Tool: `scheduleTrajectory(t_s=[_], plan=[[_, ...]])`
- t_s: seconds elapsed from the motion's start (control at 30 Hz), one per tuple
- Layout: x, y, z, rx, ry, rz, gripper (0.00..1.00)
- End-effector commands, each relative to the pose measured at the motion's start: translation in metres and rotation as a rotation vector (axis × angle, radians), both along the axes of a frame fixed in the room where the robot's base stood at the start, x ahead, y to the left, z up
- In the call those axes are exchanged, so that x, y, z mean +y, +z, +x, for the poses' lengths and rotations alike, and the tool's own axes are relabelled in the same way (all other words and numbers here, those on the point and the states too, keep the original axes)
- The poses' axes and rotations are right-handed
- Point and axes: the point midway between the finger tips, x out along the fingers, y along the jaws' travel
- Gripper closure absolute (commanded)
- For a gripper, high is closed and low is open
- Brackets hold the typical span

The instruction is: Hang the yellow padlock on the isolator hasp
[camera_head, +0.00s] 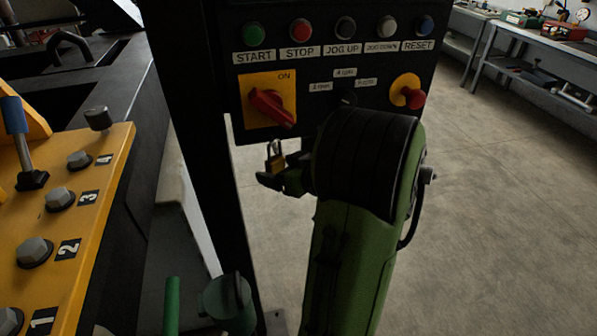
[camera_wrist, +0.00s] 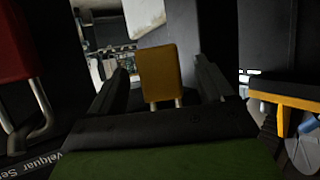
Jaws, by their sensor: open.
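The yellow padlock (camera_head: 276,161) is upright, shackle up, just below the control panel's lower edge and under the isolator switch (camera_head: 270,107), a red handle on a yellow plate. My gripper (camera_head: 277,179) is beside the padlock, largely hidden behind my wrist. In the wrist view the padlock's yellow body (camera_wrist: 159,73) is between my two open fingers, with a visible gap on each side. Its two shackle legs point down in that view. The hasp is not clearly visible, so I cannot tell whether the shackle hangs on it.
The black panel has a row of buttons and a red emergency knob (camera_head: 408,93). A red block with a bent metal shackle (camera_wrist: 39,105) is close at left in the wrist view. A yellow console (camera_head: 85,205) with bolts and a lever stands left. Open floor lies right.

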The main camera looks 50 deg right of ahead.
Motion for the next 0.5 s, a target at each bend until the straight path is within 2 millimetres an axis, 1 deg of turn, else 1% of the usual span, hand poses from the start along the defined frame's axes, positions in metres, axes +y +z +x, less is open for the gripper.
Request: scheduleTrajectory(t_s=[0.03,0.1,0.3,0.4,0.5], plan=[[-0.001,0.005,-0.013,-0.003,-0.008,-0.005,0.19],[0.0,0.012,-0.031,-0.004,-0.01,-0.005,0.19],[0.004,0.034,-0.084,-0.001,-0.009,-0.005,0.19],[0.006,0.043,-0.105,0.0,-0.007,-0.004,0.19],[0.007,0.05,-0.118,0.0,-0.005,-0.002,0.19]])
